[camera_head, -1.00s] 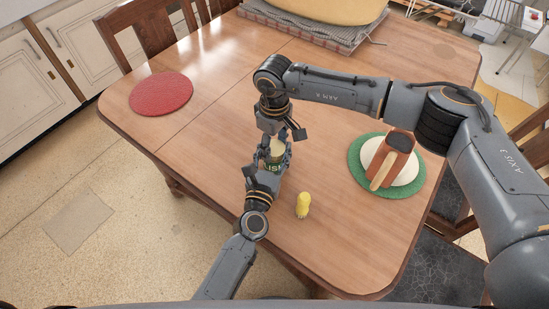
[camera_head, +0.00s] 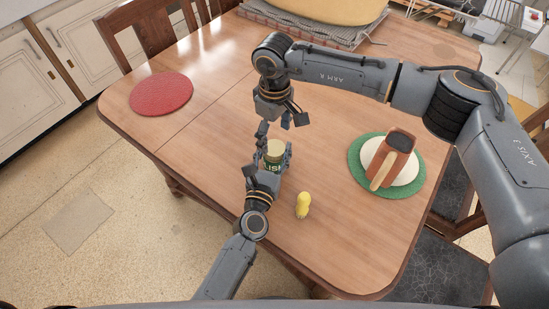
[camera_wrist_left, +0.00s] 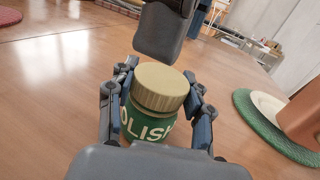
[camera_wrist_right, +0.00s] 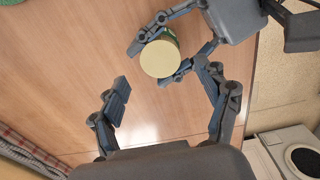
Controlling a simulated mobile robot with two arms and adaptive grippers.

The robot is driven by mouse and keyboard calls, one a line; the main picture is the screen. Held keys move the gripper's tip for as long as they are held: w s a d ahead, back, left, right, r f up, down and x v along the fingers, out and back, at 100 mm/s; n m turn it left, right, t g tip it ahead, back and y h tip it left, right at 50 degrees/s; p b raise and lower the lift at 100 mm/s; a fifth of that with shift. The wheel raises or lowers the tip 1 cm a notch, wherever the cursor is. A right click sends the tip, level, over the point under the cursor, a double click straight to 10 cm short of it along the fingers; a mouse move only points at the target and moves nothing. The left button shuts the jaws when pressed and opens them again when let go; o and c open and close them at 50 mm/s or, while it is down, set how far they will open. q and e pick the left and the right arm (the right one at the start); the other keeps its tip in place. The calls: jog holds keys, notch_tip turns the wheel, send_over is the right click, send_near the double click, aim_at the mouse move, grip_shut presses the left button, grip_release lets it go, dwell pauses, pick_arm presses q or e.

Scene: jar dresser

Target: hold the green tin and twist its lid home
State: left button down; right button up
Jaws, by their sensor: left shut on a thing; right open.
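The green tin (camera_head: 274,165) stands upright on the wooden table, with pale letters on its side. Its beige ribbed lid (camera_wrist_left: 160,87) sits on top; I cannot tell how tightly it is seated. My left gripper (camera_head: 275,147) is shut around the tin's body, one finger on each side, as the left wrist view shows. My right gripper (camera_wrist_right: 165,92) is open and empty, above the tin and apart from the lid. The right wrist view shows the round lid top (camera_wrist_right: 160,59) beyond its fingers.
A small yellow figure-like object (camera_head: 303,205) stands right of my left wrist. A brown block-like item (camera_head: 393,160) rests on a white plate on a green mat (camera_head: 359,177) at right. A red round mat (camera_head: 161,94) lies at left. The table between is clear.

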jog(key=o, duration=0.5)
notch_tip(320, 180, up, 12)
dwell(0.6)
pick_arm(q)
jog(key=shift+c, duration=2.4)
grip_release()
jog(key=shift+s, duration=0.1)
